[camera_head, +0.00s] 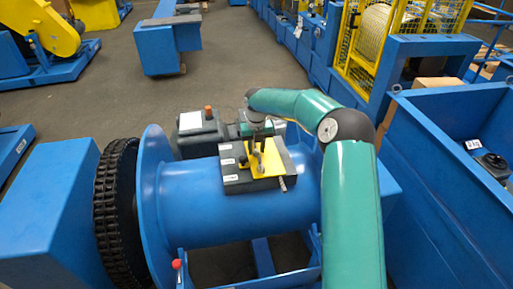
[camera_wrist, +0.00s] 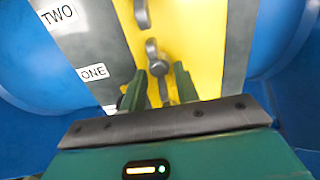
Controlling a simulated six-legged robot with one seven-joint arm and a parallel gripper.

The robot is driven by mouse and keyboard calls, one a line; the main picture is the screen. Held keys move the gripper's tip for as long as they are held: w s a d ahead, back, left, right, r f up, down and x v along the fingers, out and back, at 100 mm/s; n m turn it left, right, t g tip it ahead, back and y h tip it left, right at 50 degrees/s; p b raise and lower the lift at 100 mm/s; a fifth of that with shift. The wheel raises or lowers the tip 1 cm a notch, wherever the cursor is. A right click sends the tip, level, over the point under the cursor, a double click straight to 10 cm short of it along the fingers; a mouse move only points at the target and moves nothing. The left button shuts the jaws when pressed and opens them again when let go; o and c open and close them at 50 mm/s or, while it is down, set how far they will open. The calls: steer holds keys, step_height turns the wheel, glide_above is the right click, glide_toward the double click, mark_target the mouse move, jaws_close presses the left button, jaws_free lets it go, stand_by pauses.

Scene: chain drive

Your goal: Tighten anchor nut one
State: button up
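A dark block (camera_head: 240,183) with a yellow plate (camera_head: 271,162) sits on top of the blue drum. White labels run down its left edge. In the wrist view two labels read TWO (camera_wrist: 59,17) and ONE (camera_wrist: 93,72). Grey metal pieces stand on the yellow plate; one anchor nut (camera_wrist: 157,66) is level with label ONE, another (camera_wrist: 142,14) is farther up. My gripper (camera_wrist: 158,73) has its two green fingers apart, one on each side of the lower nut, with a gap visible at each side. In the head view my gripper's fingertips are too small to make out.
A blue drum (camera_head: 195,203) with a round flange and a black chain (camera_head: 112,200) lies below the block. A blue bin (camera_head: 445,190) is at right. Open floor (camera_head: 95,95) lies at upper left.

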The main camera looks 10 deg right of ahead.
steer(key=c, duration=0.6)
steer(key=shift+c, duration=0.2)
